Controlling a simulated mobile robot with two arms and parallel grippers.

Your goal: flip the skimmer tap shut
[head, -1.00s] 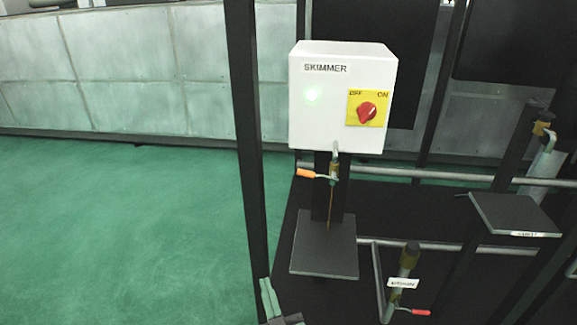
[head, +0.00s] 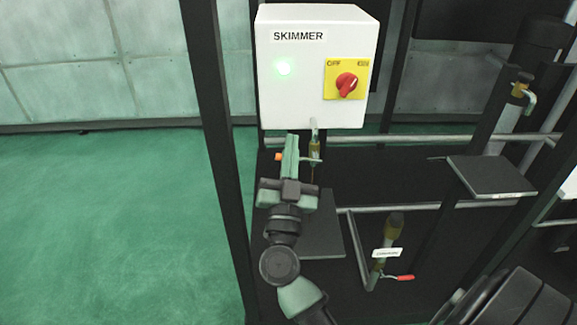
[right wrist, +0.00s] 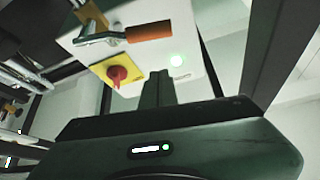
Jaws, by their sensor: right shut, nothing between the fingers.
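The skimmer tap has a brass body (head: 315,150) and hangs under the white skimmer box (head: 310,105). Its lever has an orange grip (head: 278,157) that points left, crosswise to the upright body. A thin brown stream (head: 313,174) runs down below it. My right gripper (head: 291,140) is shut and empty, fingers up, in front of the lever and hiding part of it. In the right wrist view the orange grip (right wrist: 149,31) and metal lever (right wrist: 98,37) show above the shut fingertips (right wrist: 157,74), seemingly apart from them. My left gripper is not in view.
The box has a lit green lamp (head: 283,67) and a red rotary switch (head: 347,85). A dark plate (head: 322,235) lies below the tap. A second tap with a red lever (head: 400,277) stands lower right. A black post (head: 212,130) rises at the left.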

